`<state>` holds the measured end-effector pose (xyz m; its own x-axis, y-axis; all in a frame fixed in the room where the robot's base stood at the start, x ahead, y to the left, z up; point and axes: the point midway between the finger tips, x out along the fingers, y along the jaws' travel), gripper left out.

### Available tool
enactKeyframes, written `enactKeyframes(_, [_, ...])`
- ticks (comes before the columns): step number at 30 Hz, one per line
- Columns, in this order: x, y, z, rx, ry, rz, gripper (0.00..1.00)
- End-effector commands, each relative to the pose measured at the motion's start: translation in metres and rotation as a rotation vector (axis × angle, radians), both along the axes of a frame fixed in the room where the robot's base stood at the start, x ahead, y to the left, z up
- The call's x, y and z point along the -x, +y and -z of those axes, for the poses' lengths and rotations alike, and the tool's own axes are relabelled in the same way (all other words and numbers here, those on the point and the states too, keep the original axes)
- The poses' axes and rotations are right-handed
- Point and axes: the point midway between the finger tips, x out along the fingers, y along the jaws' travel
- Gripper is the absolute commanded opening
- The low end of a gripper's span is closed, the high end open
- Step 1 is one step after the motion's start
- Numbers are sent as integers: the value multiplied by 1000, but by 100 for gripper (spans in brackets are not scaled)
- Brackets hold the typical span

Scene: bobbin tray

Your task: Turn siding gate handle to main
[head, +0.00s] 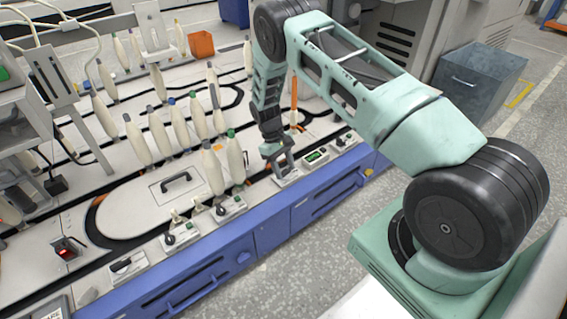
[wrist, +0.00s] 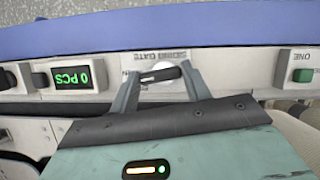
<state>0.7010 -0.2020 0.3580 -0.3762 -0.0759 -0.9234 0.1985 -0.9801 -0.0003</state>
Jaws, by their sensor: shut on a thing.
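The siding gate handle (wrist: 158,76) is a black lever on a white round base, on a pale panel (wrist: 165,56) lettered SIDING GATE, upside down in the wrist view. It lies slantwise, close to level across that view. My gripper (wrist: 160,73) reaches over the panel with one grey finger at each side of the lever and is shut on it. In the head view my gripper (head: 279,166) is down at the panel on the table's front edge, and it hides most of the handle there.
A green button (wrist: 300,78) marked ONE is on the other side. Other knob panels (head: 181,236) line the front edge.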

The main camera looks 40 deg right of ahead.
Motion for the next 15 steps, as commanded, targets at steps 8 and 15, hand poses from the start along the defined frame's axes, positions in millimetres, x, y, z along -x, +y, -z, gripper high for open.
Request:
enactKeyframes(8, [-1,0,-1,-2,-3,133,24])
enactKeyframes(15, [-1,0,-1,-1,-4,177,24])
